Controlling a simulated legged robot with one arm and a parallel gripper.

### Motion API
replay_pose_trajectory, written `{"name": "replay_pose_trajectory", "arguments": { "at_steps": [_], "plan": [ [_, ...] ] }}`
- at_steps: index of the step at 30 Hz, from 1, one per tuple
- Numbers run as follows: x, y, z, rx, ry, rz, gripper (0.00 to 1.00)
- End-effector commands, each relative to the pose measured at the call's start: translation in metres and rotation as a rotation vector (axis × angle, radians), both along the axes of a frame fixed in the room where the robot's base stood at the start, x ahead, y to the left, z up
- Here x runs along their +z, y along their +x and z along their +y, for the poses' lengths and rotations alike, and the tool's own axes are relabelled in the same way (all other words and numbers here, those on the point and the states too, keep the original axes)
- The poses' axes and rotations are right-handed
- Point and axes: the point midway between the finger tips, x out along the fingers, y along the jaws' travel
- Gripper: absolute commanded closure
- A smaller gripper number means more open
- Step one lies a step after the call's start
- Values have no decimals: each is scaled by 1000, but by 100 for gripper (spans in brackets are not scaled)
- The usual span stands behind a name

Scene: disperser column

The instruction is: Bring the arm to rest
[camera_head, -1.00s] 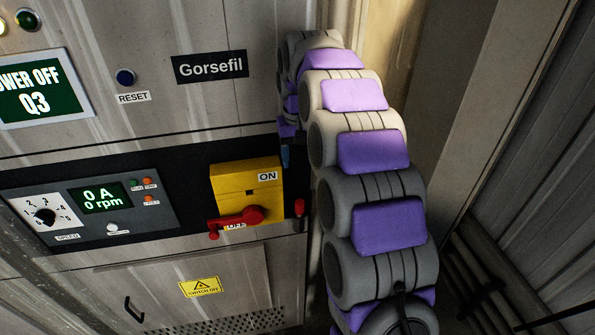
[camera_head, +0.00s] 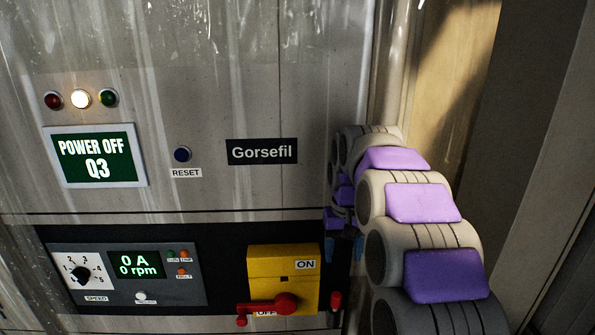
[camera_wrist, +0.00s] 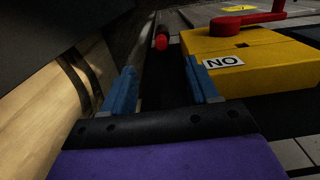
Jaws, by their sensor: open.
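My arm, with grey-white links and purple pads, reaches up the right side of the cabinet in the head view. My gripper (camera_wrist: 163,90) shows in the wrist view with its two blue fingers apart and nothing between them. In the head view its blue fingers (camera_head: 341,246) are small and partly hidden by the arm. The yellow switch box (camera_head: 283,267), marked ON and OFF, is just left of the gripper. Its red handle (camera_head: 268,306) lies sideways near the OFF label. In the wrist view the yellow box (camera_wrist: 255,65) is close beside the right finger; I cannot tell if they touch.
A display (camera_head: 97,159) reads "POWER OFF Q3", with a white lamp (camera_head: 81,98) lit above. The speed panel (camera_head: 130,275) reads 0 A, 0 rpm. A small red knob (camera_head: 336,300) is right of the switch box. A wall edge stands right of my arm.

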Motion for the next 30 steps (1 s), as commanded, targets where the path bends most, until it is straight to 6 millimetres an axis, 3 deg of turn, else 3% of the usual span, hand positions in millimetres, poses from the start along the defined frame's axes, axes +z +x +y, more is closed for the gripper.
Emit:
{"name": "replay_pose_trajectory", "arguments": {
  "at_steps": [16,30],
  "plan": [
    [-81,-188,5,22,0,67,41],
    [-191,-353,2,2,-6,128,41]
  ]
}}
